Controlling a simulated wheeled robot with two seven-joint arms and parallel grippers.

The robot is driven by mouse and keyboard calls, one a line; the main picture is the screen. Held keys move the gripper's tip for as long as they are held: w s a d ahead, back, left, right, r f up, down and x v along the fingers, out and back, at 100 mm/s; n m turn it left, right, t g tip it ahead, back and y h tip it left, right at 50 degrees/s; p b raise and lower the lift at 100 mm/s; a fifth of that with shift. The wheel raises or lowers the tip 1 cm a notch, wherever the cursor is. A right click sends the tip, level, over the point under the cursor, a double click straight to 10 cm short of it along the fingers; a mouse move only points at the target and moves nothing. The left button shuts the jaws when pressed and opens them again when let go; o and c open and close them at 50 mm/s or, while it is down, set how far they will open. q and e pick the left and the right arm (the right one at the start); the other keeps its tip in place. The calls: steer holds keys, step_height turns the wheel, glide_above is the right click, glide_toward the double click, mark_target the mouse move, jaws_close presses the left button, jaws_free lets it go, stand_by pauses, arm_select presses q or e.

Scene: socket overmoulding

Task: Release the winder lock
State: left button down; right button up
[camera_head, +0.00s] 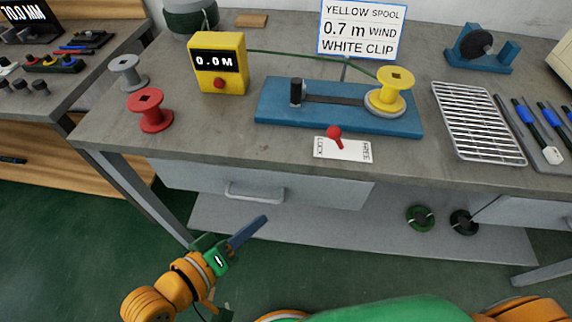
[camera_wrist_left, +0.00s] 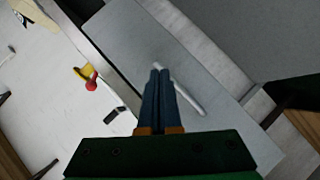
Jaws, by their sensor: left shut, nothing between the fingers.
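The winder is a blue base (camera_head: 285,112) on the bench with a yellow spool (camera_head: 392,92) at its right end. In front of it, a red-knobbed lever (camera_head: 335,133) stands on a white plate (camera_head: 350,151) marked LOCK at the left and FREE at the right. The lever's knob leans slightly left, toward LOCK. My left gripper (camera_head: 264,219) is shut and empty, in front of the bench and below its top, well apart from the lever. Its closed fingers also show in the left wrist view (camera_wrist_left: 158,75). My right gripper is out of view.
A drawer handle (camera_head: 254,193) projects from the bench front near my left gripper. On the bench are a yellow meter (camera_head: 219,64) reading 0.0 M, a red spool (camera_head: 150,111), a grey spool (camera_head: 127,73) and a wire rack (camera_head: 478,122). A sign (camera_head: 361,29) stands behind.

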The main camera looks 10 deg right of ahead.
arm_select(q)
step_height(320, 180, up, 10)
steer(key=d+n+t+h, duration=0.2)
steer(key=n+h, duration=0.3)
steer(key=n, duration=0.2)
steer(key=shift+s+t, duration=0.3)
steer(key=shift+s, duration=0.15)
steer(key=shift+d, duration=0.15)
steer(key=p, duration=0.2)
glide_toward(329, 137)
steer(key=x, duration=0.7)
steer(key=shift+r, duration=0.1)
